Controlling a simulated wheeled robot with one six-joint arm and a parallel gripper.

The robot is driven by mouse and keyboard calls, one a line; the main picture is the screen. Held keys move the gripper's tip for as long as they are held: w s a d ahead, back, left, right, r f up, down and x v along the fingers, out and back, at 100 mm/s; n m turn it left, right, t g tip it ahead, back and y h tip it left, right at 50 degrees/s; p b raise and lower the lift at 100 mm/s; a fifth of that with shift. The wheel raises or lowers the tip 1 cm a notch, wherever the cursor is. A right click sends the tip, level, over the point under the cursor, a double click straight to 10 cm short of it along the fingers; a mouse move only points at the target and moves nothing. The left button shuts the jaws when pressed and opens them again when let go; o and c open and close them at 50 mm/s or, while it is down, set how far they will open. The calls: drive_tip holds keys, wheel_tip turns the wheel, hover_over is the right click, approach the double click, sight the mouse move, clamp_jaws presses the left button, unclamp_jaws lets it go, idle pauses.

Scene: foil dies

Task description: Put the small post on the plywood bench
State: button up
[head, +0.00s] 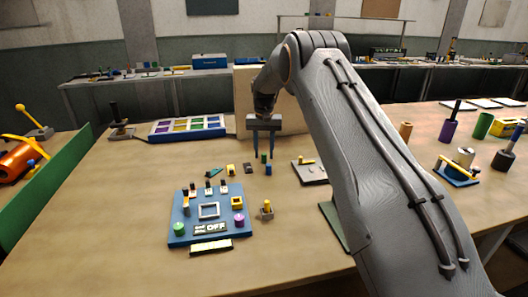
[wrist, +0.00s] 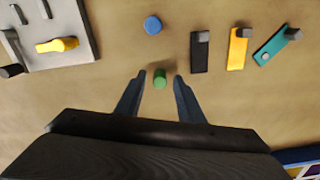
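A small green post (head: 263,157) stands on the plywood bench (head: 130,220). In the wrist view the green post (wrist: 160,79) shows end-on between my fingertips, with a gap on each side. My gripper (head: 263,156) points down over the bench and is open; its fingers also show in the wrist view (wrist: 159,77). A short blue post (head: 268,170) stands just in front of the green one, outside the fingers. It also shows in the wrist view (wrist: 153,25). I cannot tell which of the two the task means.
Small black, yellow and teal pieces (head: 231,169) lie left of the posts. A grey plate with a yellow handle (head: 310,172) lies to the right. A blue panel (head: 180,236) and divided tray (head: 186,127) are nearby. The bench's front left is clear.

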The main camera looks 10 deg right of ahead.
sight(264, 154)
wheel_tip(264, 154, up, 12)
drive_tip(key=b, duration=0.3)
drive_tip(key=s+f+n, duration=0.1)
drive_tip(key=s+f, duration=0.2)
drive_tip(key=s, duration=1.2)
drive_tip(key=s+f+n, duration=0.1)
drive_tip(key=s+f, duration=0.3)
drive_tip(key=s, duration=1.1)
drive_tip(key=s+f+n, duration=0.1)
drive_tip(key=s+f, duration=0.3)
drive_tip(key=s, duration=1.1)
